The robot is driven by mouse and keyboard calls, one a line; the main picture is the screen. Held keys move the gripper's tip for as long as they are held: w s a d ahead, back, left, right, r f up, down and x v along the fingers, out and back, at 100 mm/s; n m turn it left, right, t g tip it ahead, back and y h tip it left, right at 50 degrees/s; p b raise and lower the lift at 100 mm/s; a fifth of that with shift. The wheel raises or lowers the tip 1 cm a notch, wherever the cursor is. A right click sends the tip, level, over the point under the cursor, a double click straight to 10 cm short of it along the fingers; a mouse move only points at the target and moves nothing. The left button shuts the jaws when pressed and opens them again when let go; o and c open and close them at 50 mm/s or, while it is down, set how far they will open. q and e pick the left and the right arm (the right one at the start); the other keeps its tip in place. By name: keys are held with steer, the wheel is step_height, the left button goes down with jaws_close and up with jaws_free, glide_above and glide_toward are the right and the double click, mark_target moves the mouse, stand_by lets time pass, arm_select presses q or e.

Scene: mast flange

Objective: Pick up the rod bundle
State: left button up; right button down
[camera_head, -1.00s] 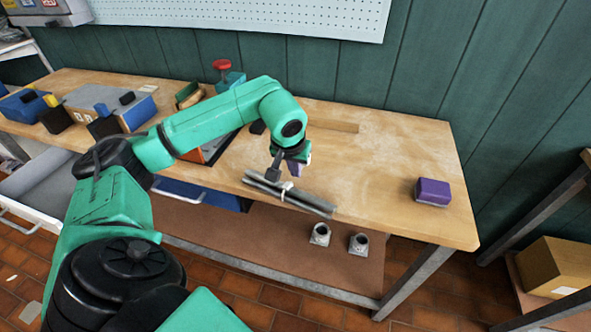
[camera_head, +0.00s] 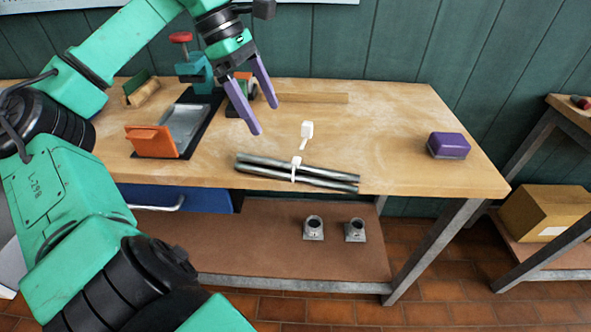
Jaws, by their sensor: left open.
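The rod bundle (camera_head: 325,178) lies near the front edge of the wooden workbench. It is several grey metal rods held by a white tie, with a white tag (camera_head: 307,130) standing up from it. My left gripper (camera_head: 266,118) has two purple fingers, spread apart and empty. It hangs above the bench, behind and to the left of the bundle, not touching it. My right gripper is not in view.
A purple box (camera_head: 448,146) stands on the right of the workbench (camera_head: 390,120). An orange object (camera_head: 151,141), a grey tray (camera_head: 186,128) and a teal vise (camera_head: 194,68) are on the left. Two metal flanges (camera_head: 314,228) (camera_head: 355,230) stand on the lower shelf.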

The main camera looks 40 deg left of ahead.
mark_target(299, 164)
arm_select(q)
steer(key=d+f, duration=0.1)
steer(key=w+d+f+b, duration=0.1)
steer(key=d+f, duration=0.1)
steer(key=shift+w+f, duration=0.1)
steer(key=shift+f, duration=0.15)
steer(key=x, duration=0.3)
steer(key=shift+w+a+f+b, duration=0.1)
steer(key=shift+a+f+b, duration=0.05)
steer(key=shift+f+b, duration=0.3)
steer(key=shift+f, duration=0.35)
steer(key=x, duration=0.5)
steer(key=shift+w+d+p, duration=0.2)
steer(key=shift+d+p, duration=0.15)
steer(key=shift+d, duration=0.05)
jaws_close()
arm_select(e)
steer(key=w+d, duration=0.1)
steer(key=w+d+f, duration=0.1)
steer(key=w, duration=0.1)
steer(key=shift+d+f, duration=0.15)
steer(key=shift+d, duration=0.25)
